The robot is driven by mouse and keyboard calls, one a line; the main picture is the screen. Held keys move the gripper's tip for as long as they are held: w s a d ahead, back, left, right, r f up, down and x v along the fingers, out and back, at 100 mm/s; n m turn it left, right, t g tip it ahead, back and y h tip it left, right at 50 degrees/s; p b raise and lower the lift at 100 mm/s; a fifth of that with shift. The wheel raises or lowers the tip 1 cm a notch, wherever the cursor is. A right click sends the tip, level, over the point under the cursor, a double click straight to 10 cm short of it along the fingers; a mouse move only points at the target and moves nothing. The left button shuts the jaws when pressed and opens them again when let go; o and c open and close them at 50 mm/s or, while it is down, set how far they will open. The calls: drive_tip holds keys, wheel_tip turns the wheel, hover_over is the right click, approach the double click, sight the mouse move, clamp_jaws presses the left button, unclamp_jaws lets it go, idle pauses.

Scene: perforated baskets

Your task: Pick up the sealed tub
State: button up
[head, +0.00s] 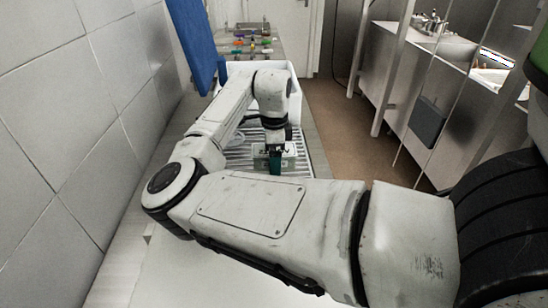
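A small pale box-shaped container (291,151), which looks like the sealed tub, sits on a slatted surface beyond my forearm. It is small in the picture and its lid is not clear. My gripper (275,150) points down right at the container and overlaps it in the picture. A dark teal piece shows at the gripper's lower end; I cannot tell whether it is a fingertip or part of an object. Whether the fingers are open or shut, or touch the container, does not show.
A white basket (292,69) with raised walls stands on the counter around the slatted area. Several small coloured items (250,42) lie further back. A tiled wall (75,120) bounds the left, and a blue panel (193,45) hangs there. Brown floor (345,130) is clear to the right.

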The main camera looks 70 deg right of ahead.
drive_tip(key=c, duration=1.2)
drive_tip(key=shift+c, duration=0.7)
drive_tip(key=shift+r, duration=0.15)
